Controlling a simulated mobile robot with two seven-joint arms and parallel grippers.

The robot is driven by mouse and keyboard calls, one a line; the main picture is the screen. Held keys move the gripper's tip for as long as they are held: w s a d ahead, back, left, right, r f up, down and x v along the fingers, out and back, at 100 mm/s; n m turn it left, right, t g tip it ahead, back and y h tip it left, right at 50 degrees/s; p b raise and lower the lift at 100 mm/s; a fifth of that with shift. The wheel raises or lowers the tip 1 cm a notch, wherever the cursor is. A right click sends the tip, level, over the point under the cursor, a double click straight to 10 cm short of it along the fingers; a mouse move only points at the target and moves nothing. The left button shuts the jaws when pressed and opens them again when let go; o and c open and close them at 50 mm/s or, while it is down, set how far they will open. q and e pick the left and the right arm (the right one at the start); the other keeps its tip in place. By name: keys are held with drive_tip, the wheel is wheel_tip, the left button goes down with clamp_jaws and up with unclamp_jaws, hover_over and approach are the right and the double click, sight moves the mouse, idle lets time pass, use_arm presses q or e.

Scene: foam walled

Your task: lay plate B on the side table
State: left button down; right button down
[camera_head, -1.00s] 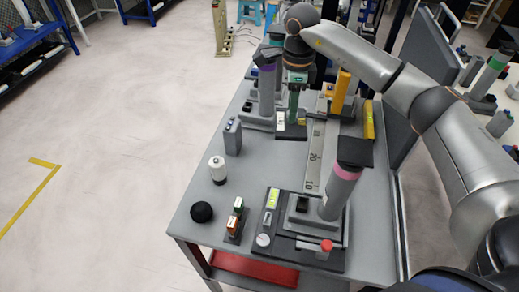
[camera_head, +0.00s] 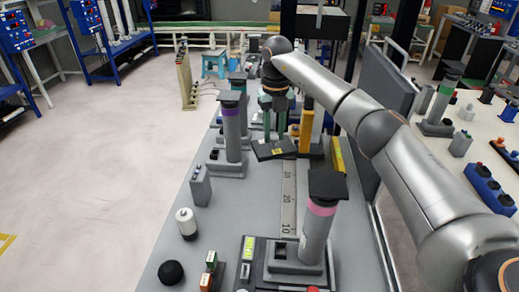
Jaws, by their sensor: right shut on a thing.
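My right gripper (camera_head: 274,118) reaches in from the right over the grey bench. Its green fingers point down and are shut on a dark, flat plate (camera_head: 264,154) with a small yellow label. The label is too small to read, so I cannot tell by it whether this is plate B. The plate is slightly tilted, above the far part of the bench; its height is unclear. Similar dark plates lie on a purple-ringed column (camera_head: 233,125) and a pink-ringed column (camera_head: 317,228). I cannot tell for sure which surface is the side table. My left gripper is not in view.
A light-topped table (camera_head: 424,171) with several devices stands at the right, beyond a dark panel (camera_head: 388,88).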

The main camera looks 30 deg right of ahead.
drive_tip(key=s+a+f, duration=0.1)
drive_tip(key=a+f, duration=0.1)
drive_tip(key=a, duration=0.1)
drive_tip(key=s+a+f, duration=0.2)
drive_tip(key=a+f, duration=0.1)
drive_tip(key=a, duration=0.1)
drive_tip(key=s+a+f, duration=0.2)
drive_tip(key=a+f, duration=0.1)
drive_tip(key=a, duration=0.1)
drive_tip(key=shift+f+p, duration=0.25)
drive_tip(key=shift+p, duration=0.1)
drive_tip(key=shift+a+f, duration=0.15)
drive_tip(key=shift+f, duration=1.6)
drive_tip(key=c, duration=0.6)
unclamp_jaws()
drive_tip(key=shift+s+f, duration=0.1)
drive_tip(key=shift+f, duration=0.05)
wheel_tip(320, 180, up, 12)
drive_tip(key=shift+r, duration=0.1)
